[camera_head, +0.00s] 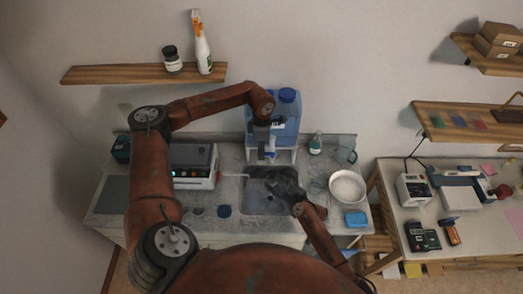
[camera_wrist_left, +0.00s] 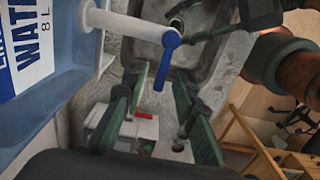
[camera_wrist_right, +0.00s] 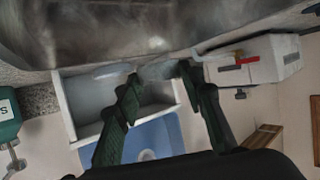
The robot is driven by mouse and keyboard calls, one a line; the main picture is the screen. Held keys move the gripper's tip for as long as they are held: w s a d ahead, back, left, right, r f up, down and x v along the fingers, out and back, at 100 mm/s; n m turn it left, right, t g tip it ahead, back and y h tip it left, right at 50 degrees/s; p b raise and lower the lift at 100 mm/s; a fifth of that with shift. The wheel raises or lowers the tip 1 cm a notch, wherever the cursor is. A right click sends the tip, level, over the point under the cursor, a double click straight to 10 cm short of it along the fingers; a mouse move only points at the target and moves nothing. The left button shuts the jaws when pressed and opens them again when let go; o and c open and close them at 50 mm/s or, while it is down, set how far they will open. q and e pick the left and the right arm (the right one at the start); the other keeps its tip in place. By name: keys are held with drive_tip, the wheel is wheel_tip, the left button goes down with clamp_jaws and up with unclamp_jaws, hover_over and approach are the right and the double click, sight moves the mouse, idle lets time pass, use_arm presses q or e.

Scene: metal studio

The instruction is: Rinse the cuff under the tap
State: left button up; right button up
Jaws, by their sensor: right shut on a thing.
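The blue water tank (camera_head: 287,110) stands behind the sink, with its white tap (camera_wrist_left: 125,25) and blue lever (camera_wrist_left: 168,55) pointing out over the sink. My left gripper (camera_head: 265,156) is at the tap; in the left wrist view its fingers (camera_wrist_left: 161,86) are apart, with the lever's end between their tips. My right gripper (camera_head: 287,188) is low over the sink, below and in front of the tap. In the right wrist view it is shut on a pale translucent piece, apparently the cuff (camera_wrist_right: 156,72). The cuff is too small to make out in the head view. I cannot see running water.
The grey sink (camera_head: 262,207) is set in a stone counter. A white-and-grey device (camera_head: 195,180) is left of it. A white bowl (camera_head: 347,187), a blue sponge (camera_head: 355,219) and a small bottle (camera_head: 315,144) are to its right. A cluttered bench (camera_head: 455,255) stands further right.

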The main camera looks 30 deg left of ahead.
use_arm(q)
drive_tip(key=shift+c, duration=0.7)
clamp_jaws()
drive_tip(key=shift+s+d+n, duration=0.25)
drive_tip(key=shift+n, duration=0.6)
drive_tip(key=shift+s+d+n, duration=0.2)
drive_tip(key=shift+n, duration=0.7)
drive_tip(key=shift+s+d+n, duration=0.25)
drive_tip(key=shift+n, duration=0.6)
drive_tip(key=shift+o, duration=0.7)
unclamp_jaws()
